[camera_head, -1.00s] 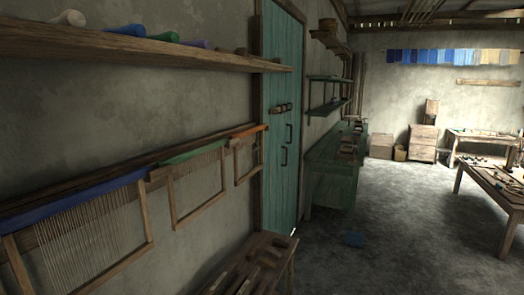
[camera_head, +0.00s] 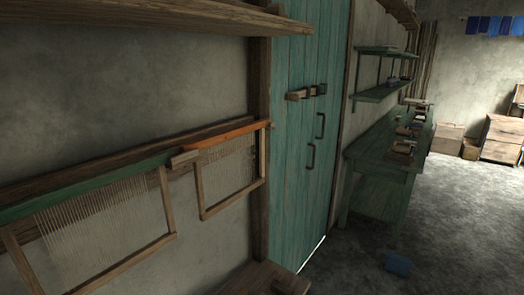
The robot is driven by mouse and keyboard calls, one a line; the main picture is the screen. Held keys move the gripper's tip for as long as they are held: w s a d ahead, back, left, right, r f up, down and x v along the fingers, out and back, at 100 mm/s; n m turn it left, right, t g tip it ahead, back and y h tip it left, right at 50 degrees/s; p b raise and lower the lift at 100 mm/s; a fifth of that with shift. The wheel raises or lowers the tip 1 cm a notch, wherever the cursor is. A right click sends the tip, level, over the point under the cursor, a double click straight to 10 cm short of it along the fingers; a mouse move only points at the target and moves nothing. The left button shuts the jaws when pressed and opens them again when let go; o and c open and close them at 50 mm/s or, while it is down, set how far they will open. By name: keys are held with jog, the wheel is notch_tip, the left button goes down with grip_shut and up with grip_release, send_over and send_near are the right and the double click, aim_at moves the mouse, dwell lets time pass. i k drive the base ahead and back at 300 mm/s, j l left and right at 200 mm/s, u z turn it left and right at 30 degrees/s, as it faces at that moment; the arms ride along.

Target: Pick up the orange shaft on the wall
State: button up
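The orange shaft (camera_head: 232,133) is a thin bar along the top of a small wooden frame with pale threads (camera_head: 228,170). It is on the left wall, close to the teal door. A wooden block (camera_head: 185,159) sits at its near end. The green shaft (camera_head: 85,186) lies to its left, nearer to me, above a larger threaded frame (camera_head: 100,235). My gripper is not in view.
A wooden shelf (camera_head: 180,17) juts from the wall above the shafts. A low wooden bench top (camera_head: 255,279) stands below, near the door (camera_head: 300,130). A green workbench (camera_head: 385,155) lies beyond it.

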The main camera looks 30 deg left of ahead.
aim_at(205, 214)
jog(key=i+u, duration=0.15)
jog(key=i, duration=0.35)
jog(key=i+l+u, duration=0.1)
jog(key=i, duration=0.4)
jog(key=i+l+u, duration=0.15)
jog(key=i, duration=0.3)
